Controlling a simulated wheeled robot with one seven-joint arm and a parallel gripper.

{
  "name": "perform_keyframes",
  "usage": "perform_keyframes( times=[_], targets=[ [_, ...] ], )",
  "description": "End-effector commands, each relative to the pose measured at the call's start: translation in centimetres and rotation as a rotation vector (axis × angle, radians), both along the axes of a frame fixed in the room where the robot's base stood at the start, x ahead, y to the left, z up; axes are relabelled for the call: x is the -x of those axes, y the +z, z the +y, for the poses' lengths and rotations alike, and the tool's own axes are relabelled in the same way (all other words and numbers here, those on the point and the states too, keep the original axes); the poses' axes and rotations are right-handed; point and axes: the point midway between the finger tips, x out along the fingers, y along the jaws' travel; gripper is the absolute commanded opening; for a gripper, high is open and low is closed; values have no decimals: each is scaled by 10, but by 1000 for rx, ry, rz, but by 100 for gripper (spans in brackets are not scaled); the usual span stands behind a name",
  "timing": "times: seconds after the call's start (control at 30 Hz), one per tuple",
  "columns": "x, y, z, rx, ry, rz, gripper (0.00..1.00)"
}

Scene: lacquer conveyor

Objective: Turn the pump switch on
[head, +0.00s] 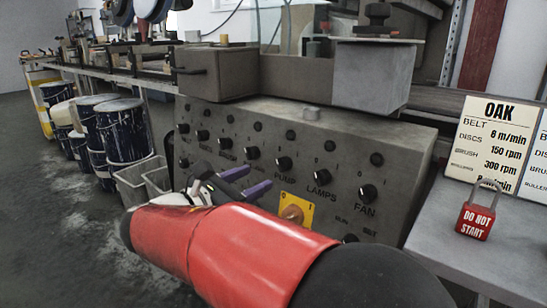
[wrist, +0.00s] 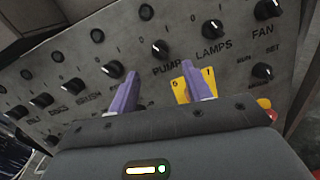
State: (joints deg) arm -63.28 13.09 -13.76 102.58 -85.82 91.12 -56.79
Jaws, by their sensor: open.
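The pump switch is a black knob with a white mark (head: 283,163) on the grey control panel (head: 215,165), above the printed word PUMP. It also shows in the wrist view (wrist: 160,51); its setting is too small to read surely. My gripper (head: 247,180) is open, with two purple fingers pointing at the panel and nothing between them. In the wrist view my gripper (wrist: 160,70) has its fingertips either side of the PUMP label, below the knob. I see no contact with the knob.
The LAMPS knob (head: 322,177) and FAN knob (head: 367,192) are to the right of it. A yellow plate with a switch (head: 295,210) lies below. A red DO NOT START padlock (head: 476,218) and an OAK card (head: 490,150) stand on the right table. Blue drums (head: 122,130) stand left.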

Motion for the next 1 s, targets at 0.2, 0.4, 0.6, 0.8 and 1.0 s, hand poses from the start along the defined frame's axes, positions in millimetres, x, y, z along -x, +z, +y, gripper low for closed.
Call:
perform_keyframes(
  times=[0.2, 0.4, 0.6, 0.8, 1.0],
  targets=[
    [-17, 1, -16, 6, -2, -4, 49],
    [-41, 0, -37, 6, 0, -3, 49],
    [-55, 0, -50, 4, 0, -2, 49],
    [-57, 1, -52, 4, 1, -2, 49],
    [-57, 1, -52, 4, 1, -2, 36]
  ],
)
